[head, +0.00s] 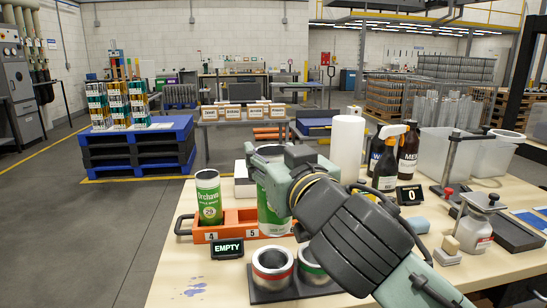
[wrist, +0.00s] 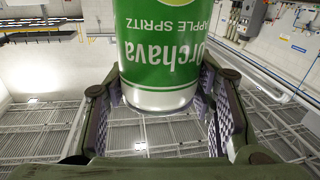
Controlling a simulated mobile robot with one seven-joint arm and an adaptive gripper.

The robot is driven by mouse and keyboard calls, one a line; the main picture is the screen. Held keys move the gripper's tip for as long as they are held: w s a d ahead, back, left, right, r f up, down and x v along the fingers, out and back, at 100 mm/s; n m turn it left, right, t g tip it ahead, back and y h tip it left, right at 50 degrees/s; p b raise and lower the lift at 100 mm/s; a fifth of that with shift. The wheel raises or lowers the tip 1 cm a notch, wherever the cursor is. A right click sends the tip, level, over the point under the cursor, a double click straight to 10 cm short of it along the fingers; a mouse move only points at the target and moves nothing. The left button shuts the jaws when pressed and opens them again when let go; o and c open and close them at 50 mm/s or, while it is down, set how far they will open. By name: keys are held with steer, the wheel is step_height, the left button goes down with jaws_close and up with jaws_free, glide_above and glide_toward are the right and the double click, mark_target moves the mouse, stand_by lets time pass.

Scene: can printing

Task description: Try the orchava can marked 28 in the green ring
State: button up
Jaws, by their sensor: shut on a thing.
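A green and white can (head: 269,212) is held upright in my gripper (head: 272,172), in front of the orange tray's right end. The wrist view shows the green can (wrist: 160,50) between the purple-padded fingers, reading "orchava" and "apple spritz"; its number is not visible there. A second green can (head: 208,198) stands in tray slot 4; its number is too small to read surely. The green-banded ring (head: 313,264) sits on a dark base at the table front, right of the red-banded ring (head: 272,268). My arm partly hides the green ring. Both rings look empty.
The orange tray (head: 231,218) has slots marked 4 and 5. An "EMPTY" sign (head: 227,249) stands before it and a "0" display (head: 409,195) to the right.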

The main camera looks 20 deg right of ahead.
steer(key=shift+r+p, duration=0.85)
steer(key=shift+r, duration=0.4)
steer(key=shift+d, duration=0.1)
